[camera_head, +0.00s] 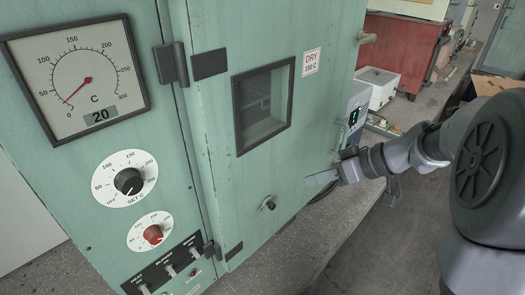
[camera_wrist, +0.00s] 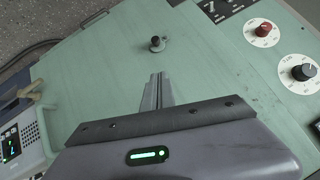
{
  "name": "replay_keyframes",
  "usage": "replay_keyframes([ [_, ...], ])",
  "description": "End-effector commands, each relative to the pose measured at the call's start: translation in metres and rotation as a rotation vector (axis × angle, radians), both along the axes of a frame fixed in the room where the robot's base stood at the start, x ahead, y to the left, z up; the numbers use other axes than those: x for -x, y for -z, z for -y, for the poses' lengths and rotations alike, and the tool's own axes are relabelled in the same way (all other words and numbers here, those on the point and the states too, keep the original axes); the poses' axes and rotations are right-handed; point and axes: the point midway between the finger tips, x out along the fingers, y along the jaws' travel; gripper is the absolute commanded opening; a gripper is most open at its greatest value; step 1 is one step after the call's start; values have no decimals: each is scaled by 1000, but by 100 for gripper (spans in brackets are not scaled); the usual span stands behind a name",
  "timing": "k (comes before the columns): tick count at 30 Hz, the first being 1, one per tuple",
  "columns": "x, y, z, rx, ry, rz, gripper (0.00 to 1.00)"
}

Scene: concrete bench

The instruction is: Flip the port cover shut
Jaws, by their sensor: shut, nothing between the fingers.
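A small dark round fitting (camera_head: 268,203) sits low on the green oven door, and it looks like the port with its cover. It also shows in the wrist view (camera_wrist: 157,43), just beyond my fingertips. It is too small to tell the cover's exact angle. My gripper (camera_head: 310,181) is to the right of the fitting in the head view, apart from it. In the wrist view my gripper's fingers (camera_wrist: 158,80) are together, empty, and point toward the fitting with a gap of green door between.
The door (camera_head: 225,150) has a dark-framed window (camera_head: 264,105) above the fitting. A control panel with a SET C dial (camera_head: 127,181) and a red knob (camera_head: 153,234) lies to its left. A grey instrument with a lit display (camera_head: 354,117) stands on the right. The door surface around the fitting is clear.

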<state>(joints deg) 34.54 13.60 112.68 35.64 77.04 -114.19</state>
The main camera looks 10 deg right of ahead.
Motion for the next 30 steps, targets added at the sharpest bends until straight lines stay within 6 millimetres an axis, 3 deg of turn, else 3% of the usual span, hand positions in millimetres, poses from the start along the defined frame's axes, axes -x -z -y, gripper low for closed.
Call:
replay_keyframes([
  [9,-3,1,4,2,-10,20,0],
  [14,-8,9,-4,0,-12,18,0],
  [27,-51,70,-61,2,-14,17,0],
  [30,-47,87,-64,2,-11,15,0],
])
